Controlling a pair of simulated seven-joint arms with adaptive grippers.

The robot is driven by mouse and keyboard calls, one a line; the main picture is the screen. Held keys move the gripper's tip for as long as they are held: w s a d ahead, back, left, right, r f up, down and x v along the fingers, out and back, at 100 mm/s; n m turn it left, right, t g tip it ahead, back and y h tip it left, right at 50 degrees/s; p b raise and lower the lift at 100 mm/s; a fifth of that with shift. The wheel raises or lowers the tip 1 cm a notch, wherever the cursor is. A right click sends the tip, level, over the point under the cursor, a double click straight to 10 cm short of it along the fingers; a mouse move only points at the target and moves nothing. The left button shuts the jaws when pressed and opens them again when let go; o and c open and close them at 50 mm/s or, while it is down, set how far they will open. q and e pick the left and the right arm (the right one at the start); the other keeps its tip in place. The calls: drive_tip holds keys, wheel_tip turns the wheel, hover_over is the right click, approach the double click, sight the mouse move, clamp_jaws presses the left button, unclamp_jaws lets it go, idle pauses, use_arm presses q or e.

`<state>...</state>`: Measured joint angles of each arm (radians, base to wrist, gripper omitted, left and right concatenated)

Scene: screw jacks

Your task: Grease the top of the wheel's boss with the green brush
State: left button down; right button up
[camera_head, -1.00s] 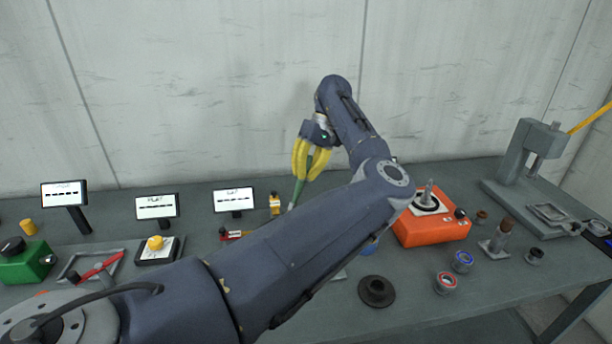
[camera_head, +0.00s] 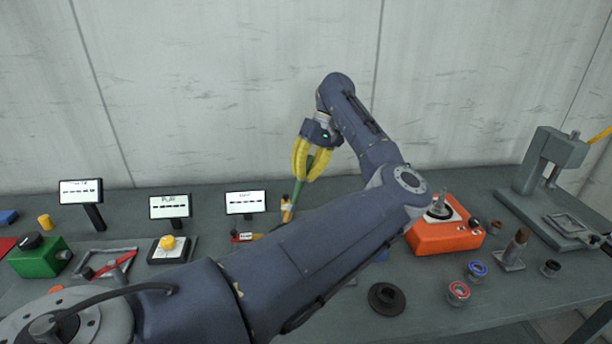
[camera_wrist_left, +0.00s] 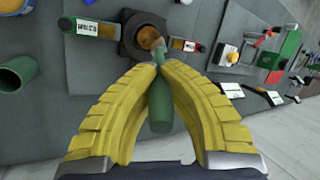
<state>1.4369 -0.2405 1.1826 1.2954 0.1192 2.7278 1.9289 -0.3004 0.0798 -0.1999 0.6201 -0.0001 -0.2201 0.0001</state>
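My left gripper (camera_head: 312,165) has its yellow fingers closed on the green brush (camera_head: 301,188), which hangs with its bristle end down and leftward. In the left wrist view the green brush handle (camera_wrist_left: 160,104) is between the fingers. Its far end overlaps a dark block with a round brown-orange top (camera_wrist_left: 148,38); I cannot tell whether they touch. My arm hides that block in the head view. A dark disc with a raised hub (camera_head: 386,299) lies near the table's front; I cannot tell whether it is the wheel. My right gripper is not in view.
Screens, including one at centre-left (camera_head: 246,203), line the back. An orange box with a metal spindle (camera_head: 445,237) and a grey press (camera_head: 548,165) stand right. A green tube (camera_wrist_left: 14,75) shows in the left wrist view.

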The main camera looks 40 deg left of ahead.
use_arm(q)
drive_tip(key=shift+w+d, duration=0.1)
drive_tip(key=shift+w+d+f, duration=1.15)
drive_tip(key=shift+w+f, duration=0.2)
drive_tip(key=shift+w, duration=0.5)
drive_tip(key=shift+s+a+r, duration=0.35)
drive_tip(key=shift+s+r, duration=0.15)
drive_tip(key=shift+s, duration=0.2)
drive_tip(key=shift+s+a+r, duration=0.3)
drive_tip(key=shift+s+r, duration=0.15)
drive_tip(key=shift+s, duration=0.25)
drive_tip(key=shift+s+a+r, duration=0.35)
drive_tip(key=shift+s+r, duration=0.15)
drive_tip(key=shift+s, duration=0.2)
drive_tip(key=w+d+f, duration=0.1)
drive_tip(key=w, duration=0.1)
drive_tip(key=w+d+f, duration=0.1)
drive_tip(key=w, duration=0.1)
drive_tip(key=shift+d+f, duration=0.2)
drive_tip(key=shift+f, duration=0.2)
wheel_tip(320, 180, up, 5)
drive_tip(key=w+d, duration=0.2)
drive_tip(key=shift+d, duration=0.15)
drive_tip(key=shift+w+r, duration=0.15)
drive_tip(key=shift+r, duration=0.05)
